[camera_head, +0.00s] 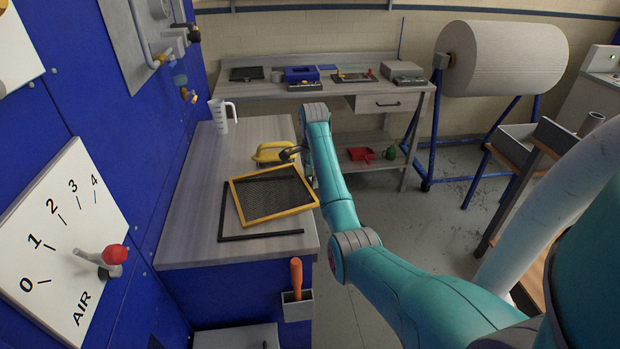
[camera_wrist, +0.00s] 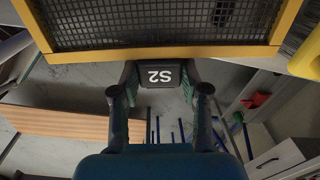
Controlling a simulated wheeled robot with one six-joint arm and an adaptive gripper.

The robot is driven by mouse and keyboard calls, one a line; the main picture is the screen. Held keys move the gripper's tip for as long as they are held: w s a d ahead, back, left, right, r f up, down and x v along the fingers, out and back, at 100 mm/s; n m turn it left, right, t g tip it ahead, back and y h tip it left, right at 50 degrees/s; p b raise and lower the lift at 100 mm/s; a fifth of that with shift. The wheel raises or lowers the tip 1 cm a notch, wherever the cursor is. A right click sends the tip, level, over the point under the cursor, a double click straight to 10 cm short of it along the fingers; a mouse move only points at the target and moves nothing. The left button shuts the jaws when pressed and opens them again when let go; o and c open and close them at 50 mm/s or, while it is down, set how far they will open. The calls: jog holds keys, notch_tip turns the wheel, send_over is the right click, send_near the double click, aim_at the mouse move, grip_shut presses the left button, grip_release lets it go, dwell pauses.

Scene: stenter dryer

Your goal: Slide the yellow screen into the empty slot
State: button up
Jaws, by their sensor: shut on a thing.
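The yellow screen (camera_head: 273,194) is a yellow frame with dark mesh, held tilted above the grey bench in the head view. In the wrist view its yellow edge (camera_wrist: 165,54) and mesh fill the top. My gripper (camera_wrist: 157,78) is shut on the screen's dark tab marked S2, with a finger on each side. I cannot make out an empty slot in either view.
A yellow handled object (camera_head: 270,151) sits on the bench (camera_head: 188,215) just behind the screen. A measuring jug (camera_head: 222,116) stands at the back left. The blue machine wall (camera_head: 95,120) borders the bench's left. An orange-handled tool (camera_head: 296,277) sits in a holder on the front.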

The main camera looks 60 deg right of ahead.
jog(key=shift+s+d, duration=0.65)
jog(key=shift+d, duration=0.3)
jog(key=shift+s+d, duration=0.65)
jog(key=shift+d, duration=0.25)
jog(key=o, duration=1.3)
jog(key=shift+o, duration=0.2)
